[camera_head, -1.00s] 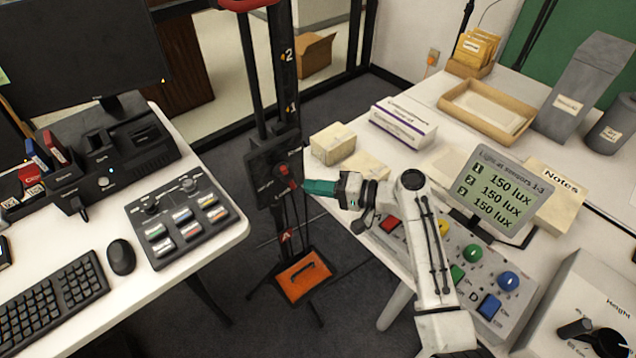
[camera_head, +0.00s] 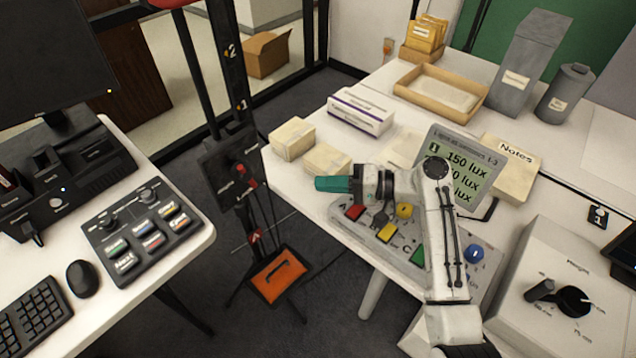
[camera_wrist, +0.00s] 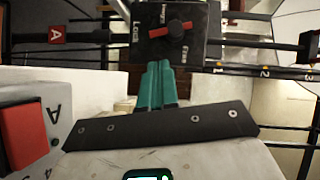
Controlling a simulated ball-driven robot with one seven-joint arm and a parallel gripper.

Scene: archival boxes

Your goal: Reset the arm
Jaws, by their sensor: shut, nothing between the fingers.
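My white arm reaches up over the button panel (camera_head: 345,212) on the right-hand table, and its end points left in the head view. My gripper (camera_head: 322,184) has teal fingers, shut and empty, in the air near the table's left edge. In the wrist view the teal fingers of my gripper (camera_wrist: 156,68) lie side by side with nothing between them. Beyond their tips is the dark box with a red knob (camera_wrist: 180,30), on the black stand. The same red knob (camera_head: 246,175) shows left of my gripper in the head view, apart from it.
A light-sensor display (camera_head: 470,150) stands behind my arm. Two small cartons (camera_head: 292,139) sit near the table's left edge. A red button (camera_wrist: 25,135) is close at left in the wrist view. A grey control box (camera_head: 570,285) is at right. Floor (camera_head: 330,290) lies between the tables.

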